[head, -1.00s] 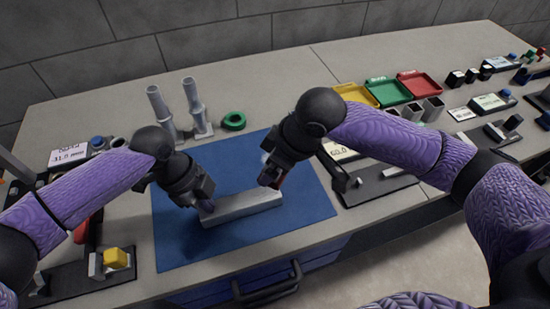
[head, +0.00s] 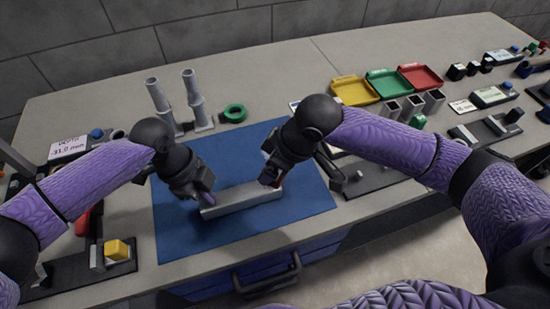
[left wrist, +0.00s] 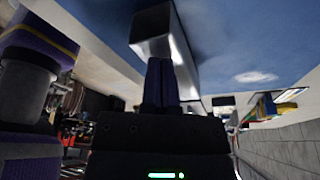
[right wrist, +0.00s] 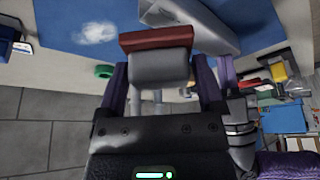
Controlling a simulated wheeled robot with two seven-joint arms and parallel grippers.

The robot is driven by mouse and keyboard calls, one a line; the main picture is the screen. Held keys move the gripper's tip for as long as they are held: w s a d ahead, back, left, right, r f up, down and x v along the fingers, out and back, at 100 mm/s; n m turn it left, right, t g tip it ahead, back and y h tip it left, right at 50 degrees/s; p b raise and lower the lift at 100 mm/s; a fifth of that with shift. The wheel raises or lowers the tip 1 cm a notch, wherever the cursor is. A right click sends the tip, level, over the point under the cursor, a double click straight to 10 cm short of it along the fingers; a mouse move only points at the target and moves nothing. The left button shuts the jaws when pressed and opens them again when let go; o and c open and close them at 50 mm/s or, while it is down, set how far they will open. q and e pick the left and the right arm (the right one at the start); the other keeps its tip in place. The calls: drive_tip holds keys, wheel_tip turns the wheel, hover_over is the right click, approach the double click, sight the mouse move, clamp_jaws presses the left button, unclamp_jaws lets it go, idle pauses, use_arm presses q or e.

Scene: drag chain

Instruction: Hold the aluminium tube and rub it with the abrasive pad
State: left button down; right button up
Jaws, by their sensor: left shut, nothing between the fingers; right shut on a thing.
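The aluminium tube (head: 243,200) is a long grey square bar lying on the blue mat (head: 240,240). My left gripper (head: 209,199) is shut and empty, with its fingertips at the tube's left end. In the left wrist view the shut fingers (left wrist: 160,82) meet or nearly meet the tube (left wrist: 172,45); I cannot tell if they press on it. My right gripper (right wrist: 160,85) is shut on the abrasive pad (right wrist: 158,38), a red slab on a grey block. In the head view the right gripper (head: 272,180) is at the tube's right end; pad contact is unclear.
Two grey posts (head: 160,101) and a green ring (head: 235,113) stand behind the mat. Yellow (head: 354,91), green (head: 388,84) and red (head: 421,77) trays lie at the back right. A fixture with a yellow block (head: 117,250) is at the front left. The mat's front is clear.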

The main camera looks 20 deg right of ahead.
drive_tip(key=shift+f, duration=1.65)
drive_tip(key=shift+a, duration=0.1)
